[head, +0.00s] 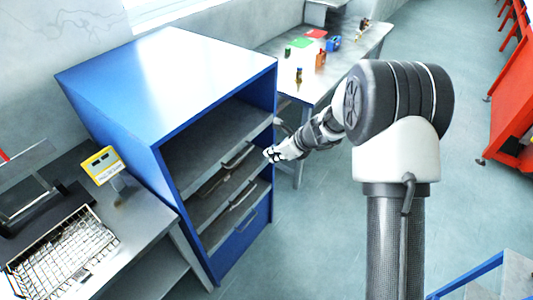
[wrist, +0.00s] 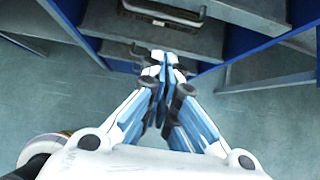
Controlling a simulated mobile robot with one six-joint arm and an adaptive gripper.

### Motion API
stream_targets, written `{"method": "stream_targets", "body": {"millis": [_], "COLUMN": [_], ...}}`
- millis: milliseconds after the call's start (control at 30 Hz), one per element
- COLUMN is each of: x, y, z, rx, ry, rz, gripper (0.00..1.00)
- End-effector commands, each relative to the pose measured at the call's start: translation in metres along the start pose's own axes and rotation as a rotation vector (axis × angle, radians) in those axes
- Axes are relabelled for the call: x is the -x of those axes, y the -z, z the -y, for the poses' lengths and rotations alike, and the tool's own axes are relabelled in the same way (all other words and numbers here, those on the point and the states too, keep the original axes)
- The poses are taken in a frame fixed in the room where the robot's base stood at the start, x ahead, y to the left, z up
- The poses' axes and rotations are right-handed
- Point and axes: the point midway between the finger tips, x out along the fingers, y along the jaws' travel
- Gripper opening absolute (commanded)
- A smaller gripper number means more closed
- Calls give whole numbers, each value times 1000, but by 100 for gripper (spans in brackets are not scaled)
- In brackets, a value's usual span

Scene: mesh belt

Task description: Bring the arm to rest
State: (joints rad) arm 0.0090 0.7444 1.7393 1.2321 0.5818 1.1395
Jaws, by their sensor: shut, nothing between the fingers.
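My gripper (head: 270,154) is at the end of my arm, in front of the open side of a blue cabinet (head: 165,70) in the head view. In the wrist view my gripper (wrist: 164,62) has its fingertips together with nothing between them. The cabinet's drawers (wrist: 200,35) with their handles lie beyond the fingertips. The fingers appear apart from the nearest handle, though the exact gap is hard to tell.
A table (head: 345,55) behind the cabinet holds several small objects, with red and green sheets. Red structures (head: 510,100) stand at right. The floor (head: 310,245) between is clear.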

Motion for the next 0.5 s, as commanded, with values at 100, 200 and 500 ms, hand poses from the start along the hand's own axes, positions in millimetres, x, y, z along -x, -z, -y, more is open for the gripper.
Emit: {"method": "stream_targets", "body": {"millis": [100,200,500], "x": [5,5,82], "y": [0,0,-28], "z": [0,-1,-39], "rx": [0,2,411], "ry": [-1,-1,-17], "rz": [-1,-1,-17], "gripper": [0,0,0]}}
